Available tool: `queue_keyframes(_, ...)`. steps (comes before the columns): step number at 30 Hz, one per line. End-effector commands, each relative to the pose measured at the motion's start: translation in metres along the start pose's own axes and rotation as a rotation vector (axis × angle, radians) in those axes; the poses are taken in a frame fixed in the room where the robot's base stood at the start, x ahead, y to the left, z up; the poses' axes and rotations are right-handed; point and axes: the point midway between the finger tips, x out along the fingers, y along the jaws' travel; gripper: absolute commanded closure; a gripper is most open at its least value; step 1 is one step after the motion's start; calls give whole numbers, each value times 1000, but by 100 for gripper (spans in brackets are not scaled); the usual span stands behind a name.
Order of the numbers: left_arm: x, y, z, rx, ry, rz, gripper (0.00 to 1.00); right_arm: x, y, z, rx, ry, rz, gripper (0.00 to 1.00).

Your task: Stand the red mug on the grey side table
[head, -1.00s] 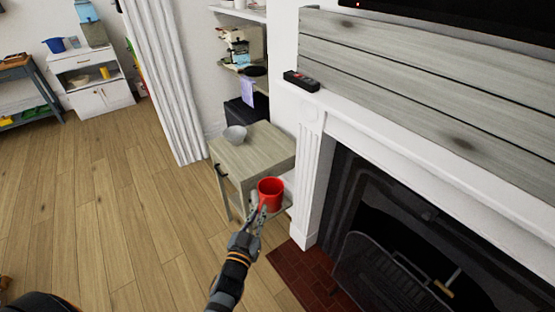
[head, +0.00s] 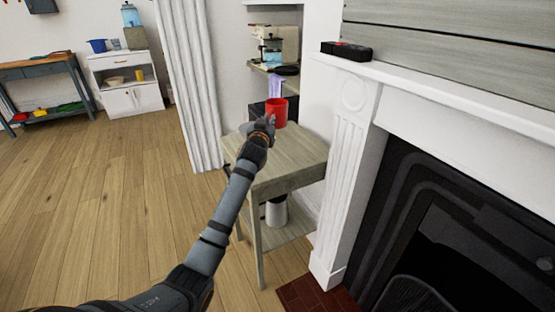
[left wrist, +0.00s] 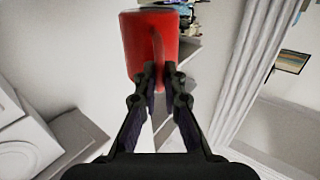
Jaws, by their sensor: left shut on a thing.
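The red mug (head: 278,111) is upright in my left gripper (head: 268,122), above the far part of the grey side table (head: 295,157). In the left wrist view, the gripper (left wrist: 158,76) is shut on the handle of the mug (left wrist: 138,45). The mug appears raised off the tabletop, though the gap under it is hard to judge. My left forearm crosses the table's left edge in the picture. My right gripper is out of view.
The visible tabletop is clear; my arm hides its left part. A pale jug-like thing (head: 277,212) stands on the table's lower shelf. The white fireplace surround (head: 349,165) is close on the right, a white curtain (head: 188,90) behind left. A shelf with a coffee machine (head: 275,42) is behind.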

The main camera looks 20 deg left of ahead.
Motion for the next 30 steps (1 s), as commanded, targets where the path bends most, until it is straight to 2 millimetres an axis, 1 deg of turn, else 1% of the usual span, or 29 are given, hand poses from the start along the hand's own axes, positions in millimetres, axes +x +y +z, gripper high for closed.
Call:
queue_keyframes(1, 6, -8, -1, -5, 8, -15, 100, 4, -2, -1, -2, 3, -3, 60)
queue_keyframes(4, 12, -17, -13, -13, 2, -32, 100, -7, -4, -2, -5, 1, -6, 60)
queue_keyframes(8, 14, -19, -19, -16, 0, -37, 100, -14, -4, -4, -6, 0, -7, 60)
queue_keyframes(10, 13, -14, -17, -18, -1, -35, 100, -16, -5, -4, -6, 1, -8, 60)
queue_keyframes(11, 12, -10, -15, -18, -1, -35, 100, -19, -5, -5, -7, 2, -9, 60)
queue_keyframes(14, 7, 14, -2, -21, -2, -32, 100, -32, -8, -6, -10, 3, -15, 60)
queue_keyframes(18, -1, 55, 16, -22, -3, -32, 100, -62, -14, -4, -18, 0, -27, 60)
queue_keyframes(20, -4, 72, 24, -22, -3, -31, 100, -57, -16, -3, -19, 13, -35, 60)
queue_keyframes(21, -6, 80, 34, -19, -4, -33, 100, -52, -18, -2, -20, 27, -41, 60)
queue_keyframes(24, -9, 96, 54, -17, -3, -34, 100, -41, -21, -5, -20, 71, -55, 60)
queue_keyframes(27, -12, 107, 65, -16, -1, -35, 100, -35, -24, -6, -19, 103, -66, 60)
queue_keyframes(30, -12, 112, 69, -16, 1, -36, 100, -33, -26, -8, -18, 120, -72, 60)
